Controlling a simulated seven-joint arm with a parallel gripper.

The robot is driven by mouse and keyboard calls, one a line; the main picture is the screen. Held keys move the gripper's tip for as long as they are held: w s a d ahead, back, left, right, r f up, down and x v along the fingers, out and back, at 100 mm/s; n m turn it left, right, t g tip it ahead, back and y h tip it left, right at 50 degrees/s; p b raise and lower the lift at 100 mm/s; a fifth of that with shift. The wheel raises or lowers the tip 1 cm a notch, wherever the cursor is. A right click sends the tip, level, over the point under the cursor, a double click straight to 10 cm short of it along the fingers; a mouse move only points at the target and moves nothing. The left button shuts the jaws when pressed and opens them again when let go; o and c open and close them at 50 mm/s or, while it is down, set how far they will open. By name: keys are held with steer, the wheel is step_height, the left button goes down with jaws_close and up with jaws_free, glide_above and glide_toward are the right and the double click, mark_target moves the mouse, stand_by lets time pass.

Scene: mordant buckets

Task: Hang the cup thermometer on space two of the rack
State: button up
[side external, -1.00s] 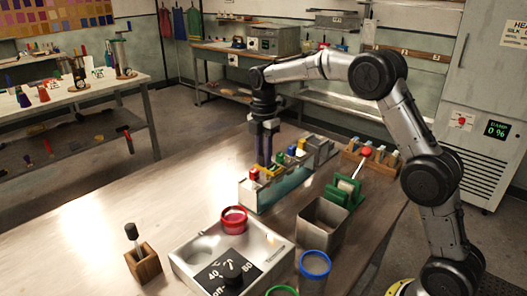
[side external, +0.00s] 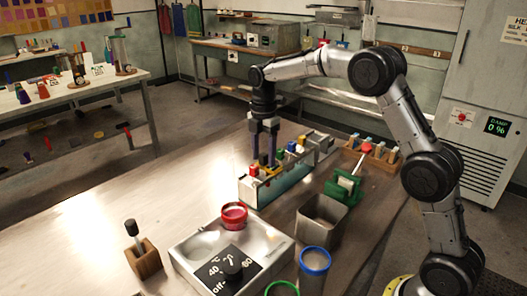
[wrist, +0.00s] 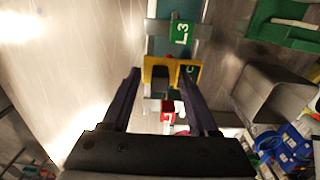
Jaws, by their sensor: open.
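My gripper (side external: 263,163) points down over the front end of a long teal-sided rack (side external: 285,188) topped with coloured blocks. In the wrist view its fingers (wrist: 160,75) are open on either side of a yellow clip-like piece (wrist: 157,66). I cannot tell whether they touch it. A red piece (wrist: 167,112) shows closer to the palm, and a green tag marked L3 (wrist: 183,33) lies beyond. I cannot tell for certain which thing is the cup thermometer. A white rod with a red end (side external: 366,150) rests on a green stand. Space two is not readable.
A grey square bin (side external: 322,218), a blue-rimmed cup (side external: 315,261) and a red cup (side external: 234,215) stand near the heater box with a dial (side external: 232,270). A wooden block (side external: 145,261) holds a black-knobbed tool. The table's left side is clear.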

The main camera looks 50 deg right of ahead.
step_height(320, 180, up, 14)
stand_by(0.5)
steer(key=shift+f, duration=0.1)
